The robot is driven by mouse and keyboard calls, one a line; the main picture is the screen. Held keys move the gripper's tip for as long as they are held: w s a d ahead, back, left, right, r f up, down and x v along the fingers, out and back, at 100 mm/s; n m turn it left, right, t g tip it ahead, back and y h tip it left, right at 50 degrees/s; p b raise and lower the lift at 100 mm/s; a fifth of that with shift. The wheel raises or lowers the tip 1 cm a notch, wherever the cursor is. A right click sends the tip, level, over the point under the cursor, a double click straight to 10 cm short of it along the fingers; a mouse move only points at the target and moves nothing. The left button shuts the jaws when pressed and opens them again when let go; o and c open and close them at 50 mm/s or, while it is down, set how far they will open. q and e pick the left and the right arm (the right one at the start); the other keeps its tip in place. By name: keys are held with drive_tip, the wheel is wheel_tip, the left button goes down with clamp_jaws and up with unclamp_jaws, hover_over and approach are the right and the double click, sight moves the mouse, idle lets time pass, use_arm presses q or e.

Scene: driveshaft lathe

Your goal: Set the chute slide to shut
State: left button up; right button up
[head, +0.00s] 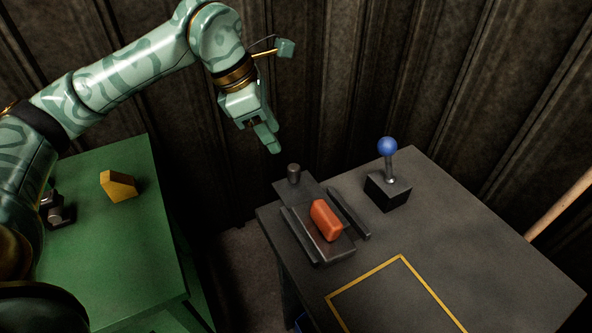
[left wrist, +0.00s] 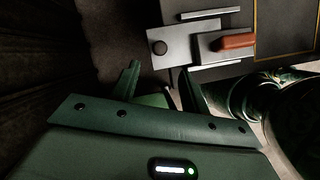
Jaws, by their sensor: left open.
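The chute slide (head: 296,188) is a flat grey plate with a dark upright knob (head: 293,174) at its far end. It lies between two dark rails at the left edge of the dark table. A red-orange block (head: 325,220) rests at the near end of this assembly. The left wrist view also shows the plate (left wrist: 184,46), the knob (left wrist: 159,47) and the block (left wrist: 234,42). My left gripper (head: 266,142) is open and empty, above and a little left of the knob, apart from it. My right gripper is not in view.
A yellow outline (head: 401,256) marks the dark table. A green table (head: 150,230) at left carries a yellow block (head: 118,186) and dark parts. A gap separates the tables; a corrugated wall stands behind.

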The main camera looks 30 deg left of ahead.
sight(293, 167)
use_arm(q)
drive_tip(key=b+x, duration=0.3)
drive_tip(key=x, duration=0.7)
drive_tip(key=shift+a+f+b, duration=0.1)
drive_tip(key=shift+b, duration=0.2)
drive_tip(key=shift+w+d+f, duration=0.2)
drive_tip(key=shift+d+f, duration=0.05)
drive_tip(key=shift+f, duration=0.2)
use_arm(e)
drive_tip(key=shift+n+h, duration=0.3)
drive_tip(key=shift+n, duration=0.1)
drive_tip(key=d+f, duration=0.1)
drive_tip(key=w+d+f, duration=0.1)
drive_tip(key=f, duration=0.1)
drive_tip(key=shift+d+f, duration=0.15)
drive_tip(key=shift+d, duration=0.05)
